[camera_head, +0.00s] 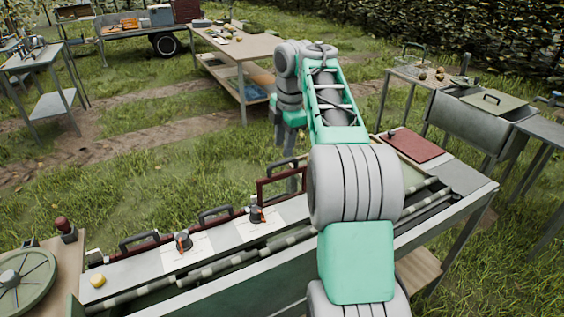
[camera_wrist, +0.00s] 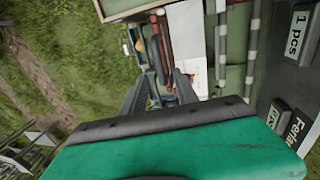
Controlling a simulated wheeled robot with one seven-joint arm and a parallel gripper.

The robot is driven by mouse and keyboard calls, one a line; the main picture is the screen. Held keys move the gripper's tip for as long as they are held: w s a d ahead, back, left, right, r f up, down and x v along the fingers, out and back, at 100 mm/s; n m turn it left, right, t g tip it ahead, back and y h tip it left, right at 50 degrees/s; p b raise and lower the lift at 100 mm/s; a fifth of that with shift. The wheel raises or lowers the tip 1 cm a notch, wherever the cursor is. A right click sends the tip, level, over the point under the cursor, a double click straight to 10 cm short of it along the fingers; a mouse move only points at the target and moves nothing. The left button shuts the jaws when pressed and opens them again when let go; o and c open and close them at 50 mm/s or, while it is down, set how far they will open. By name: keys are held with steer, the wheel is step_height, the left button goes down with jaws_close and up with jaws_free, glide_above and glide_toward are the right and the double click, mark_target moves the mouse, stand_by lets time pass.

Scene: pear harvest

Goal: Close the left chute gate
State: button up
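A raised dark red gate frame (camera_head: 283,187) with a black handle stands upright on the long grey bench in the head view. Two more dark red strips with black handles, one at the left (camera_head: 140,242) and one in the middle (camera_head: 214,213), lie low along the bench's back edge. I cannot tell which of these is the left chute gate. My gripper (camera_head: 284,153) points down just above and behind the raised frame. In the wrist view its fingers (camera_wrist: 160,92) are apart, with a dark red bar (camera_wrist: 162,35) beyond them. Contact with the handle cannot be made out.
Two orange-and-black knobs, left (camera_head: 183,242) and right (camera_head: 256,212), stand on the bench panel. A yellow button (camera_head: 97,280) is at its left end. A red lid (camera_head: 415,146) lies right of my arm. A wooden table (camera_head: 245,45) stands behind, with open grass between.

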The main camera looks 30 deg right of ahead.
mark_target(281, 162)
steer(key=f, duration=0.3)
steer(key=w+f+b, duration=0.1)
steer(key=f, duration=0.1)
steer(key=shift+w+f, duration=0.1)
steer(key=shift+f, duration=0.3)
jaws_close()
stand_by(1.0)
